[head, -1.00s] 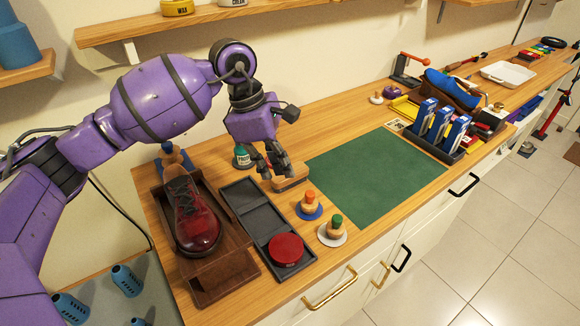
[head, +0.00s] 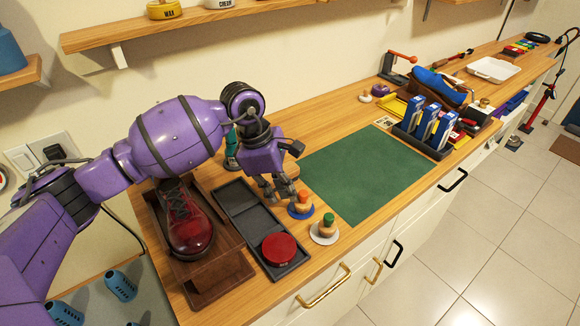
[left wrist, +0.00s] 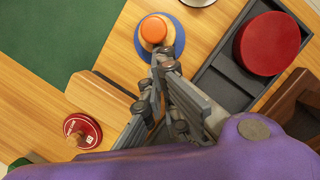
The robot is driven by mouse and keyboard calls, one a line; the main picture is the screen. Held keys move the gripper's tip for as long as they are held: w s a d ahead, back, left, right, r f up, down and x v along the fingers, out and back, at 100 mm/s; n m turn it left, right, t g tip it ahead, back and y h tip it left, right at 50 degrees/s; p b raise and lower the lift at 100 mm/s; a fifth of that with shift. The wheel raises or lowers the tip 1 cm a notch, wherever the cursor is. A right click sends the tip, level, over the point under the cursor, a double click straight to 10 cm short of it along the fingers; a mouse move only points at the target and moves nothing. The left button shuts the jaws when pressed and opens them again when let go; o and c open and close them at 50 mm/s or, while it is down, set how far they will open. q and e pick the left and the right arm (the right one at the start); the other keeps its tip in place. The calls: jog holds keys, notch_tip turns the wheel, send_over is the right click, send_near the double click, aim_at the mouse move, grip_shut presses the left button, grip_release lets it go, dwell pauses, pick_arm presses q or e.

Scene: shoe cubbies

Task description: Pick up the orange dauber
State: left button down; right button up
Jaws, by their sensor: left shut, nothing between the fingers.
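The orange dauber (head: 303,197) stands upright on a blue round base on the wooden counter, between the dark tray and the green mat. It has an orange top and a wooden body. In the left wrist view the orange dauber (left wrist: 154,29) is at the top middle, just beyond the fingertips. My left gripper (head: 281,198) is shut and empty, above the counter just left of the dauber. In the left wrist view its fingers (left wrist: 162,70) are together and point toward the dauber, with no clear contact. My right gripper is not in view.
A green-topped dauber (head: 325,228) stands close on the right. A dark tray (head: 240,203) holds a red round tin (head: 279,249). A red shoe (head: 187,222) sits in a brown box on the left. The green mat (head: 363,172) is bare. A wooden block (left wrist: 97,96) lies beside the gripper.

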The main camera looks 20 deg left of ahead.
pick_arm(q)
jog(key=d, duration=0.6)
jog(key=w+d+b, duration=0.1)
jog(key=d, duration=0.5)
jog(key=w+d, duration=0.1)
jog(key=d, duration=0.5)
jog(key=shift+w+b, duration=0.15)
jog(key=shift+b, duration=0.2)
